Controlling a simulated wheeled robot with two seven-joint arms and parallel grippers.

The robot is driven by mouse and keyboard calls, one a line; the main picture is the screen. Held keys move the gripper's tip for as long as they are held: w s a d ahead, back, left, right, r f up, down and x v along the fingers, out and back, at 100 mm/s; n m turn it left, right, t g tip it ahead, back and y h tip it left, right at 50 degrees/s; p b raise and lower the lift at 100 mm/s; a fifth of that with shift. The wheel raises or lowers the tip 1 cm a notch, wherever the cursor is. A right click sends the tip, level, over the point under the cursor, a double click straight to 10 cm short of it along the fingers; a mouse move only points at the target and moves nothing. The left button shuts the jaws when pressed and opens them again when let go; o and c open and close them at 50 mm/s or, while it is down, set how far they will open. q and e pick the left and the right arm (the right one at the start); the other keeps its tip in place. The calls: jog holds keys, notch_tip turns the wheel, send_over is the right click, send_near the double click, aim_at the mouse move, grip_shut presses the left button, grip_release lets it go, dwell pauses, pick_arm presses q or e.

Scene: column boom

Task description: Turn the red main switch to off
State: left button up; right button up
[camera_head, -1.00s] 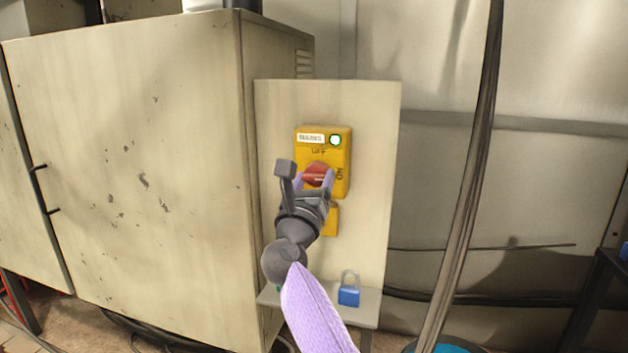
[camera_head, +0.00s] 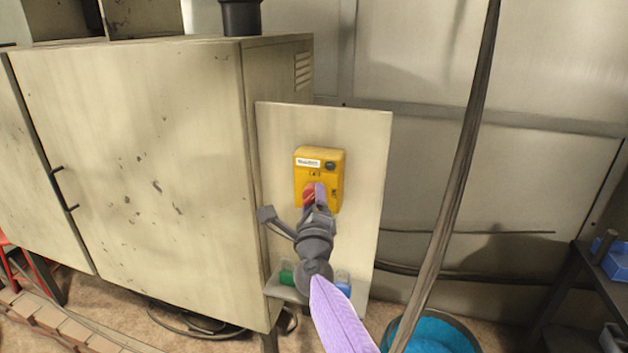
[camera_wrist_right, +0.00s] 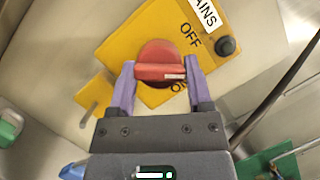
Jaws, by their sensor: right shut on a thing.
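The yellow switch box (camera_head: 333,172) is mounted on a pale panel beside the grey cabinet. Its red main switch (camera_head: 308,198) is partly hidden by my right gripper (camera_head: 316,196). In the right wrist view, the fingers of my right gripper (camera_wrist_right: 155,82) are shut on the ends of the red switch's bar (camera_wrist_right: 150,72). The bar's white mark points between the OFF label (camera_wrist_right: 190,36) and the partly covered ON label (camera_wrist_right: 178,87). The round lamp (camera_wrist_right: 227,46) on the box is dark. My left gripper is not in view.
The pale panel (camera_head: 368,150) has a small shelf below the box, bearing a green item (camera_head: 286,274) and a blue item (camera_head: 343,284). The cabinet (camera_head: 150,130) stands close on the left. A thick cable (camera_head: 465,170) hangs at right, by a blue-filled bucket (camera_head: 435,335).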

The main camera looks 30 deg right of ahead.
jog(key=n+y+p, duration=0.1)
jog(key=n+p, duration=0.3)
jog(key=p, duration=0.1)
jog(key=n+g+y+p, duration=0.1)
jog(key=n+p, duration=0.1)
jog(key=p, duration=0.1)
jog(key=shift+s+r+n+y, duration=0.1)
jog(key=shift+r+n+y, duration=0.2)
jog(key=shift+n, duration=0.1)
jog(key=shift+f+n+g+p, duration=0.15)
jog(key=shift+n+g+p, duration=0.15)
jog(key=shift+n+p, duration=0.6)
jog(key=shift+f+n+p, duration=0.1)
jog(key=shift+n+p, duration=0.2)
jog(key=shift+p, duration=0.2)
jog(key=shift+f, duration=0.1)
jog(key=o, duration=1.2)
jog(key=shift+o, duration=0.2)
jog(key=shift+a+r, duration=0.1)
jog(key=shift+r, duration=0.1)
